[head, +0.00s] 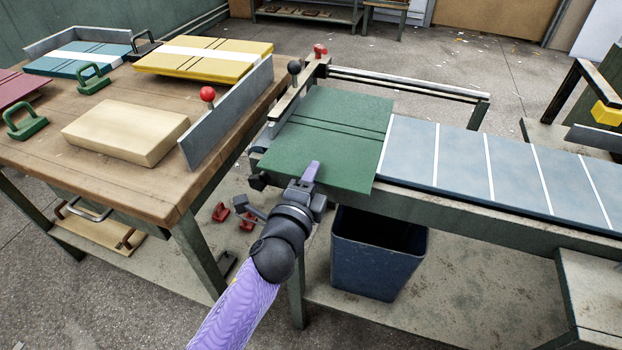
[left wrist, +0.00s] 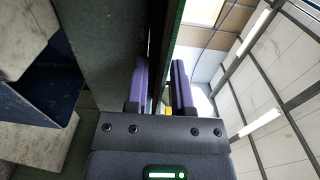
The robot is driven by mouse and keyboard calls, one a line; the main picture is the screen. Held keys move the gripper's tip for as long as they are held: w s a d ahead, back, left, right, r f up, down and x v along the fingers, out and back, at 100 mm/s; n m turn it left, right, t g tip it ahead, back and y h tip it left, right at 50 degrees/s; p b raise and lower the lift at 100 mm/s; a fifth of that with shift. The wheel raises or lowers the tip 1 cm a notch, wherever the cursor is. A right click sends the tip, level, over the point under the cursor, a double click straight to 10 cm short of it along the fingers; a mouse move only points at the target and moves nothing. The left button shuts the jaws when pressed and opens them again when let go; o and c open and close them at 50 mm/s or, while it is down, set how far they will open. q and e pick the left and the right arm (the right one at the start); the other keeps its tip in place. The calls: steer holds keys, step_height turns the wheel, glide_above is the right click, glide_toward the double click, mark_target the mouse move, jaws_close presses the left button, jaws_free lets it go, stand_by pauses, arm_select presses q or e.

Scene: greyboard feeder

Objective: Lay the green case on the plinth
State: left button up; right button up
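The green case (head: 330,135), a flat dark green board with two dark lines, lies at the left end of the feeder. Its near edge overhangs the feeder's front. My left gripper (head: 311,174) is at this near edge, with one purple finger showing above it. In the left wrist view the two fingers (left wrist: 162,88) stand apart, with the case's thin edge (left wrist: 173,35) between them and a gap beside the right finger. A pale wooden block (head: 125,130), apparently the plinth, lies bare on the wooden table. My right gripper is not in view.
An upright grey metal plate (head: 228,115) with a red knob stands between plinth and feeder. Yellow (head: 204,60) and teal (head: 80,57) cases lie behind the plinth. Green handles (head: 25,122) stand nearby. Blue-grey panels (head: 510,175) line the feeder; a dark blue bin (head: 376,260) is below.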

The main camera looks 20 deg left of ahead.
arm_select(q)
steer(key=shift+w, duration=0.1)
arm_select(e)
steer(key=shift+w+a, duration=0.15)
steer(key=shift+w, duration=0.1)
arm_select(q)
jaws_close()
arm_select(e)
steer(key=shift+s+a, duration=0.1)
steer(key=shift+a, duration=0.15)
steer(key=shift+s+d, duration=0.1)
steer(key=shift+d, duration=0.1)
